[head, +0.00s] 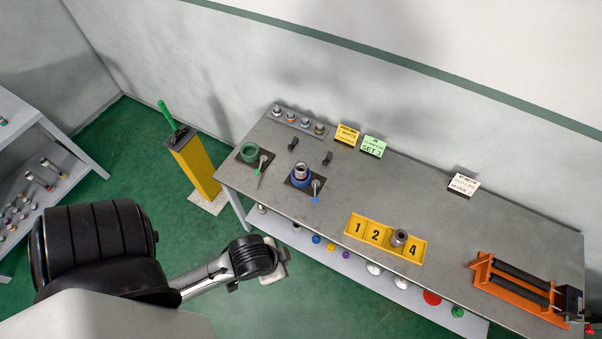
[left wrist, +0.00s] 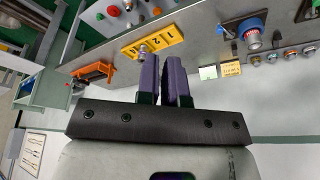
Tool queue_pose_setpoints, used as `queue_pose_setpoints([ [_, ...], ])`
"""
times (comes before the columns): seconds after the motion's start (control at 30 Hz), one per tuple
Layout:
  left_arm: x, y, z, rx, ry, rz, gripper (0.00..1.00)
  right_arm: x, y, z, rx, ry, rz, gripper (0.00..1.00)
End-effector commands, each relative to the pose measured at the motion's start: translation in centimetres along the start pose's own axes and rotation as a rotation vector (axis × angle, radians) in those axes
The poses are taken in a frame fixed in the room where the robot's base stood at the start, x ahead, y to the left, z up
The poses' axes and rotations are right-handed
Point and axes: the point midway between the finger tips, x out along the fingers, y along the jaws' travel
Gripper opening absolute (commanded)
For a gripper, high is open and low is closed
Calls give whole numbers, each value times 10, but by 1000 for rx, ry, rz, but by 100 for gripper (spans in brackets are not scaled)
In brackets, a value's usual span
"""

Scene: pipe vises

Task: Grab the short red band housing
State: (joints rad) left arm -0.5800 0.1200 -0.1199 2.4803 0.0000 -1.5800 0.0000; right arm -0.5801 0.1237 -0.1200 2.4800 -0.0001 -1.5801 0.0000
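Small housings with coloured bands stand on the grey shelf unit (head: 40,135) at the left of the head view; I cannot tell which is the short red band one. More small housings sit in a row on a rack (head: 298,120) at the bench's back left, one with an orange-red band. My left arm reaches in from the left, its gripper (head: 276,272) in front of the bench, away from the housings. In the left wrist view my left gripper (left wrist: 163,75) shows two purple fingers with a narrow gap, holding nothing. My right gripper is out of view.
The bench (head: 440,195) carries a green vise (head: 249,152), a blue vise (head: 301,176) holding a metal part, a yellow numbered tray (head: 370,232) with a metal piece, and an orange roller stand (head: 515,288). A yellow post (head: 195,165) stands between shelf and bench.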

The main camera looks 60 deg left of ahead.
Motion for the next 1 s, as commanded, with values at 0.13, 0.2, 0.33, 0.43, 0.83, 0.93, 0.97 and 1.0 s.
queue_pose_setpoints([
  [0.13, 0, 0, 0, 0, 0, 0, 22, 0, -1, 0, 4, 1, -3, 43],
  [0.2, 0, 0, 0, 0, 0, 0, 29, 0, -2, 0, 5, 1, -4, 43],
  [0.33, 0, 0, 0, 0, 0, 0, 41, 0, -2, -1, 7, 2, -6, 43],
  [0.43, 0, 0, 0, 0, 0, 0, 51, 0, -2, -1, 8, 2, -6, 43],
  [0.83, 0, 0, 0, 0, 0, 0, 88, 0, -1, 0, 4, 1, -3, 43],
  [0.93, 0, 0, 0, 0, 0, 0, 88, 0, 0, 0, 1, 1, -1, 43],
  [0.97, 0, 0, 0, 0, 0, 0, 88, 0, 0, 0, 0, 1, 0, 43],
  [1.0, 0, 0, 0, 0, 0, 0, 88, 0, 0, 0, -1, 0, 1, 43],
])
